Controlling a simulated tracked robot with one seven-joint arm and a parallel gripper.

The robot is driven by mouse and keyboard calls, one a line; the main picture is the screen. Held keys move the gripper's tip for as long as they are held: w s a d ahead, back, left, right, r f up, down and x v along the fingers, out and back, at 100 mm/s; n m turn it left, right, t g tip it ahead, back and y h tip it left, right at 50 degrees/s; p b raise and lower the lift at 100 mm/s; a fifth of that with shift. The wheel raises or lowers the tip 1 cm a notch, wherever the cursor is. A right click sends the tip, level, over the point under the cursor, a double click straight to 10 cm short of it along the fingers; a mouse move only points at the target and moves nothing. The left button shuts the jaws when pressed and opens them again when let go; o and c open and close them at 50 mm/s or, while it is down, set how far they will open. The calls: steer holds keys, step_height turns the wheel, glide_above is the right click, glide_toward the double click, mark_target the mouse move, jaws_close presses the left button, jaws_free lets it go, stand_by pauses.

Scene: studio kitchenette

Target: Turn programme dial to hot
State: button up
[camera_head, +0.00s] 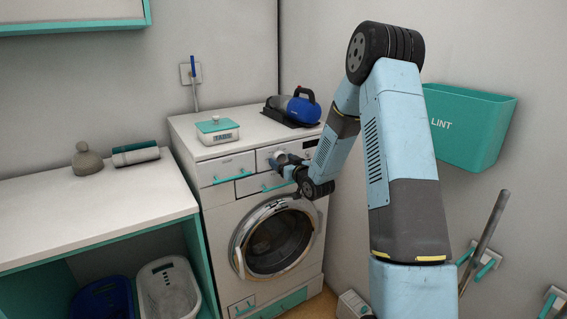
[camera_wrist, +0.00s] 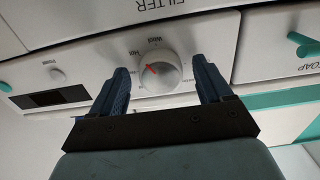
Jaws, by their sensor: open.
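The programme dial (camera_wrist: 160,73) is a round white knob with a short red mark, on the washing machine's (camera_head: 219,167) white front panel. In the wrist view the red mark sits on the dial's upper left side. Small labels surround the dial; one at its upper left seems to read hot, but which label the mark meets is unclear. My gripper (camera_wrist: 160,64) is open, with one dark blue finger on each side of the dial. A gap shows between each finger and the dial. In the head view my gripper (camera_head: 286,161) is at the panel and largely covers the dial.
A teal lint bin (camera_head: 470,128) hangs at right.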

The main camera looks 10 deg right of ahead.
steer(key=c, duration=1)
steer(key=shift+n, duration=1.6)
steer(key=o, duration=1)
steer(key=shift+s, duration=0.1)
steer(key=v, duration=1.3)
steer(key=shift+s, duration=0.3)
steer(key=shift+d, duration=0.15)
